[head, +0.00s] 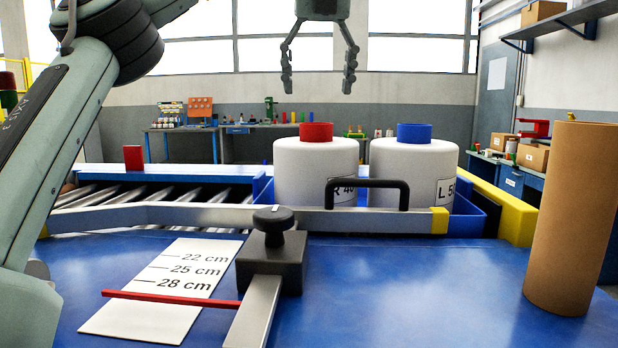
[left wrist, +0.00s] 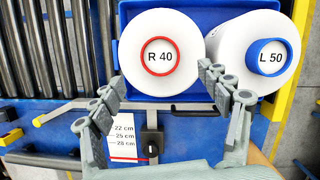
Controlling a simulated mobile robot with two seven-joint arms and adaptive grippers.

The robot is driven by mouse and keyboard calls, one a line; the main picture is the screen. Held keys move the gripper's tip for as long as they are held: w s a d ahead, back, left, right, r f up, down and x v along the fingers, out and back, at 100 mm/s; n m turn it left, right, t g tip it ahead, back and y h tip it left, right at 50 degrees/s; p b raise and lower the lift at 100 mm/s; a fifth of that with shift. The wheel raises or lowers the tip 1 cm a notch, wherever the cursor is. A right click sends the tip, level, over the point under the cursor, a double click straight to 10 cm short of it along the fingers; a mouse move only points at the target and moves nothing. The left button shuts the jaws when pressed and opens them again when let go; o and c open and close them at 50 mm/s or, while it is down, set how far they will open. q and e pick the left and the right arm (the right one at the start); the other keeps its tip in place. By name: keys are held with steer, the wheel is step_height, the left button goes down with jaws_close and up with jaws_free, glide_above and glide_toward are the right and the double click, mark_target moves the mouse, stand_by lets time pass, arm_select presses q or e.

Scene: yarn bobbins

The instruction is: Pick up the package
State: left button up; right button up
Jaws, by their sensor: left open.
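Two white yarn packages stand side by side in a blue bin (head: 465,222). The left one (head: 315,170) has a red core and a label partly reading R 40. The right one (head: 415,165) has a blue core and a label partly reading L 50. My left gripper (head: 318,88) is open and empty, above the packages in the head view. In the left wrist view, the R 40 package (left wrist: 182,72) lies beyond the spread fingers (left wrist: 162,78), and the L 50 package (left wrist: 240,35) is to its right. My right gripper is not in view.
A metal bar with a black handle (head: 368,183) crosses in front of the packages. A brown cardboard tube (head: 572,215) stands at the right of the blue table. A measuring card (head: 165,285), red pointer (head: 170,298) and black clamp block (head: 272,262) are in front. Rollers (head: 160,195) lie at left.

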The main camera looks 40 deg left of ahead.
mark_target(316, 123)
arm_select(q)
steer(key=x, duration=0.7)
steer(key=shift+w+a, duration=0.1)
steer(key=shift+w, duration=0.05)
jaws_close()
steer(key=shift+r, duration=0.2)
